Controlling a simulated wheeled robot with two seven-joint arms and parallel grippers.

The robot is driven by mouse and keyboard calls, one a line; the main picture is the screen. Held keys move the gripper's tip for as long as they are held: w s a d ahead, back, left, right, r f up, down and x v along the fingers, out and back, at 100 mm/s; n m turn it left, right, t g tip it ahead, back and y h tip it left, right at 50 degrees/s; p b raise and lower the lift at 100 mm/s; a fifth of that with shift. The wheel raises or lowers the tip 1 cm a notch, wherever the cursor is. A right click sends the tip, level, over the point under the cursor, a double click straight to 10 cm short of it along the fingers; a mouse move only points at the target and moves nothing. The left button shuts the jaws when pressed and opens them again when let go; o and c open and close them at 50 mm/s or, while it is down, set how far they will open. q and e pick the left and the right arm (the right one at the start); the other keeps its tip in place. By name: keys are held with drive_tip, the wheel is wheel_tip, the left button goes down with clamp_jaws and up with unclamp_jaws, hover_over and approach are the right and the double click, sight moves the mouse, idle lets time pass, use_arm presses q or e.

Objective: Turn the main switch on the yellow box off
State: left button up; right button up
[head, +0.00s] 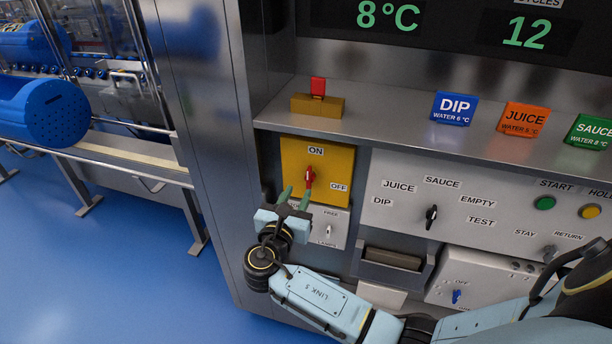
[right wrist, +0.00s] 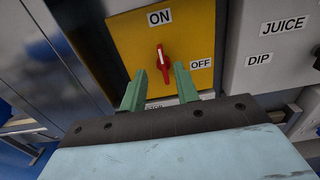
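The yellow box (head: 325,160) is on the machine front, with ON printed above and OFF to the lower right of its red main switch (head: 309,177). The switch handle points up toward ON; it also shows in the right wrist view (right wrist: 162,60). My right gripper (head: 295,195) is open, its two green fingers apart just below and in front of the switch. In the right wrist view the fingers (right wrist: 160,76) stand either side of the handle's lower end; I cannot tell whether they touch it. My left gripper is not in view.
Right of the box is a grey panel (head: 400,220) with a black selector knob (head: 431,217) and buttons. A smaller white switch panel (head: 325,231) sits directly below. A ledge above holds a red-and-yellow block (head: 317,104) and coloured signs. Blue floor lies open at left.

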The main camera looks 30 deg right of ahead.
sight(308, 174)
drive_tip(key=x, duration=0.7)
drive_tip(key=shift+w+d, duration=0.25)
drive_tip(key=shift+c, duration=0.4)
clamp_jaws()
